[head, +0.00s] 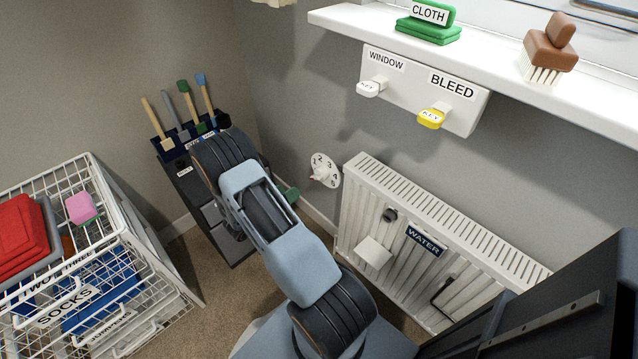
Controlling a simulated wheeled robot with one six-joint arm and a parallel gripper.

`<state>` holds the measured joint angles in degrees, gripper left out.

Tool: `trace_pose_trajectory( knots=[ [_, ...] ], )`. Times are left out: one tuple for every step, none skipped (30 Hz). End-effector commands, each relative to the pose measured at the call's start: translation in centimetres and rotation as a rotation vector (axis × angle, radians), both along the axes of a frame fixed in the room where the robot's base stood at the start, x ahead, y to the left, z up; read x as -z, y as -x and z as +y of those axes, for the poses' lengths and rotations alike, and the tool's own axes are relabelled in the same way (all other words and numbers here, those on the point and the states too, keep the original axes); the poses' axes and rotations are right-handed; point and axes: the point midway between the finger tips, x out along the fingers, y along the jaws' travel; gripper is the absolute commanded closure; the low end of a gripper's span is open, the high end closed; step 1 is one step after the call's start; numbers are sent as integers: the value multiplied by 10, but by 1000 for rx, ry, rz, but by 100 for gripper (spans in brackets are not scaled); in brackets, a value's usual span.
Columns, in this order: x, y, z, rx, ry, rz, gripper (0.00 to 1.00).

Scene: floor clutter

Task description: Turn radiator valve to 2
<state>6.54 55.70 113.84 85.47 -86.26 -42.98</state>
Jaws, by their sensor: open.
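A wire basket rack (120,262) stands left. A dark caddy (181,148) with several brushes is behind my arm. A green object (291,194) lies beside the arm. Window and bleed keys hang on a white board (405,86) below the sill (480,60). Bare carpet (185,262) shows between rack and arm.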

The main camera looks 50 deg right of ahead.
Motion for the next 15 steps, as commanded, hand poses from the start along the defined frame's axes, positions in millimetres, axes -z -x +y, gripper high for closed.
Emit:
trace_pose_trajectory(
  knots=[
    [7,5,-2,20,20,21,19],
    [9,7,-3,30,29,29,19],
    [10,10,-6,40,39,39,19],
    [10,12,-9,45,43,43,19],
    [11,13,-12,50,46,46,19],
    [11,14,-17,53,48,48,19],
    [10,15,-22,54,49,48,19],
    [10,15,-27,54,50,48,19],
    [10,16,-34,55,49,47,19],
    [10,16,-40,55,49,46,19],
    [10,17,-46,55,49,46,19],
    [10,17,-54,55,49,46,19],
    [10,18,-60,53,50,46,19],
    [10,18,-66,54,49,45,19],
    [10,18,-74,52,48,46,19]
  ],
)
